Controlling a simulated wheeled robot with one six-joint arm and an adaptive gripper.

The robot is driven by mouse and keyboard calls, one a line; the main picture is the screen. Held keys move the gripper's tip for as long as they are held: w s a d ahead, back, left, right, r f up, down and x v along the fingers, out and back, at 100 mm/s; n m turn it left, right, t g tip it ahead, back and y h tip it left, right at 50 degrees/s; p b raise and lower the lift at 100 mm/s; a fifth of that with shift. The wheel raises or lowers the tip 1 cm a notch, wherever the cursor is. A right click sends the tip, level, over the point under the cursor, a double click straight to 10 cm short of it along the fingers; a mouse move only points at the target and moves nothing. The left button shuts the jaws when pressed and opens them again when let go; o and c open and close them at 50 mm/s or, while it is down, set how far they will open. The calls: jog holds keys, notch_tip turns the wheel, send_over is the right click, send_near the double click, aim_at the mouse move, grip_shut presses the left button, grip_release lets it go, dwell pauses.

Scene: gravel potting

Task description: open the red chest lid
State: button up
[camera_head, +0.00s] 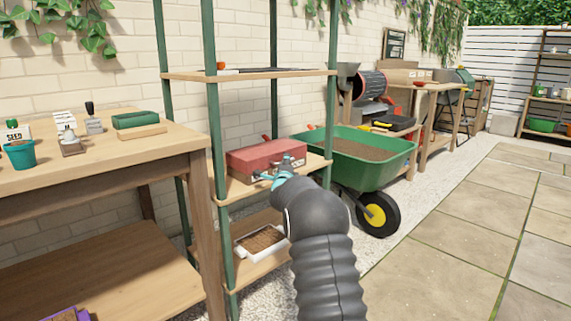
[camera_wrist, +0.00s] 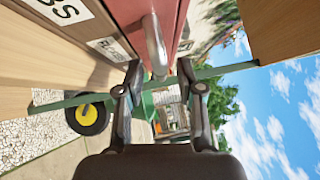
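The red chest (camera_head: 262,155) sits on the middle shelf of a green-posted rack, and its lid looks closed. My gripper (camera_wrist: 158,72) is open, with one finger on each side of the handle's line. The handle's end lies near the gap between the fingertips; I cannot tell whether they touch. In the head view my gripper (camera_head: 283,174) is in front of the chest, partly hidden by my arm.
The rack's upper shelf (camera_head: 250,75) is above the chest, and a lower shelf holds a white tray (camera_head: 240,249). A wooden potting bench (camera_head: 110,165) stands at left. A green wheelbarrow (camera_head: 390,178) stands close at right. Paving lies open at right.

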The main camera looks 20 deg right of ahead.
jog(key=shift+w, duration=0.1)
jog(key=shift+c, duration=0.2)
grip_shut()
jog(key=shift+d+r, duration=0.15)
